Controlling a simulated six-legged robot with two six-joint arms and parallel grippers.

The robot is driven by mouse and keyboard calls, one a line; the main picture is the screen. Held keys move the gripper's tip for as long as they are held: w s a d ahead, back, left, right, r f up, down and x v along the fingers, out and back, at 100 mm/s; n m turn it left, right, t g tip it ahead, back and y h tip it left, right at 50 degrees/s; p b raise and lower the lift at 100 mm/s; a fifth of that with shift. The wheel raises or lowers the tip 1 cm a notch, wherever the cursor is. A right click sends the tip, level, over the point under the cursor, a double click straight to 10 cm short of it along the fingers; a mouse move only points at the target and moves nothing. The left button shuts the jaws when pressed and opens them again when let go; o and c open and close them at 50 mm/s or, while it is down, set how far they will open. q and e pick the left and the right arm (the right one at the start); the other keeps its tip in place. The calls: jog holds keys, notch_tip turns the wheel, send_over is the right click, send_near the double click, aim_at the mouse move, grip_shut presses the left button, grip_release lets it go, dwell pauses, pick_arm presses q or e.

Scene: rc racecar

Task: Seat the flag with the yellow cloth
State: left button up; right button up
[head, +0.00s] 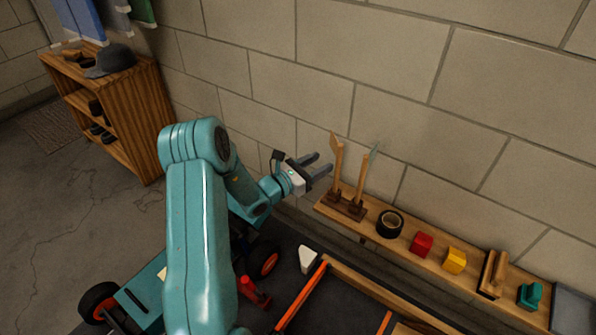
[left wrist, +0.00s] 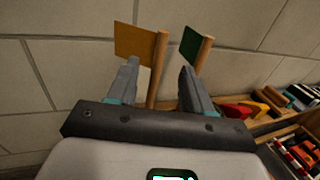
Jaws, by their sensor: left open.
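The flag with the yellow cloth (head: 337,160) stands upright on the wall shelf, its pole in a dark brown holder (head: 343,208). In the left wrist view its yellow cloth (left wrist: 134,41) shows broadly. A flag with green cloth (head: 364,172) stands just right of it, and shows in the left wrist view (left wrist: 195,48). My left gripper (head: 322,163) is open and empty, just left of the yellow flag's pole. In the left wrist view the pole appears between my left gripper's fingers (left wrist: 159,67), seemingly beyond them. My right gripper is not in view.
The wooden shelf (head: 404,241) also holds a black tape roll (head: 390,223), a red block (head: 421,244), a yellow block (head: 454,260) and a teal item (head: 529,295). The block wall is close behind. Below are an orange-edged tray (head: 301,298) and a black wheel (head: 99,302).

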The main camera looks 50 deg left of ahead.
pick_arm(q)
jog(key=s, duration=0.8)
jog(key=shift+p, duration=0.45)
